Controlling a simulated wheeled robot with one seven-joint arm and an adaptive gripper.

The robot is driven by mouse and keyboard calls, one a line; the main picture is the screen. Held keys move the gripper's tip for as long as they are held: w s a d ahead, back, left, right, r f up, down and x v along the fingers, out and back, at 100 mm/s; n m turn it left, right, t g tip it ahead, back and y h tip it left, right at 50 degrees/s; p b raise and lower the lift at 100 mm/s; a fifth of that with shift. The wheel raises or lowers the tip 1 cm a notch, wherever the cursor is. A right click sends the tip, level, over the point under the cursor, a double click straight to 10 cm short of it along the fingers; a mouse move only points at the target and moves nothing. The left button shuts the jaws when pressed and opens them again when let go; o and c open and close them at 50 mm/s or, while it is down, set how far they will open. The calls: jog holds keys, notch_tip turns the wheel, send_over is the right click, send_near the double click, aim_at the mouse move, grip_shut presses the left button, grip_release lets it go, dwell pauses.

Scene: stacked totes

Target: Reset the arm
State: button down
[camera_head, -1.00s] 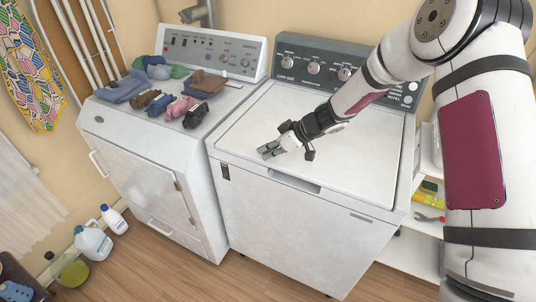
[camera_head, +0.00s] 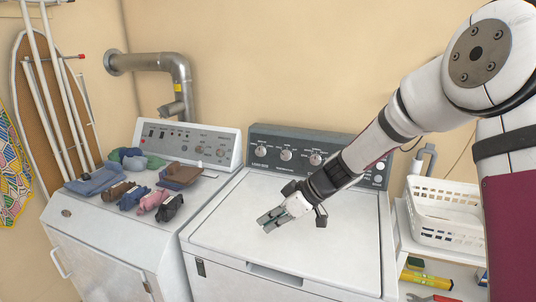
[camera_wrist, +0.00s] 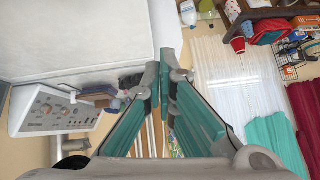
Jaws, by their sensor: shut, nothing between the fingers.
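My arm reaches in from the right in the head view. My gripper (camera_head: 270,219) is over the white lid of the right-hand machine (camera_head: 220,225). It is shut and empty. In the wrist view its two fingers (camera_wrist: 164,75) meet at their tips with nothing between them. I cannot tell exactly how high it is above the lid.
The left machine (camera_head: 105,232) carries folded clothes (camera_head: 94,180) and rolled socks (camera_head: 154,201) on top. A metal duct (camera_head: 180,75) runs behind it. A white basket (camera_head: 445,210) stands on a shelf at the right. An ironing board (camera_head: 40,110) leans at the left.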

jog(key=s+d+r+m+t+h, duration=0.1)
jog(key=s+d+r+m+h, duration=0.15)
jog(key=s+d+r, duration=0.4)
jog(key=s+d+r+m+h, duration=0.2)
jog(key=s+d+r+m, duration=0.1)
jog(key=s+r, duration=0.5)
jog(key=s+d+r+m+t+h, duration=0.1)
jog(key=s+d+m, duration=0.3)
jog(key=s, duration=0.4)
jog(key=s+d+r+m+t+h, duration=0.1)
jog(key=s+d+m+h, duration=0.2)
jog(key=s+d, duration=0.2)
jog(key=s, duration=0.3)
jog(key=shift+d+r+m, duration=0.2)
jog(key=shift+d+m, duration=0.15)
jog(key=shift+d, duration=0.05)
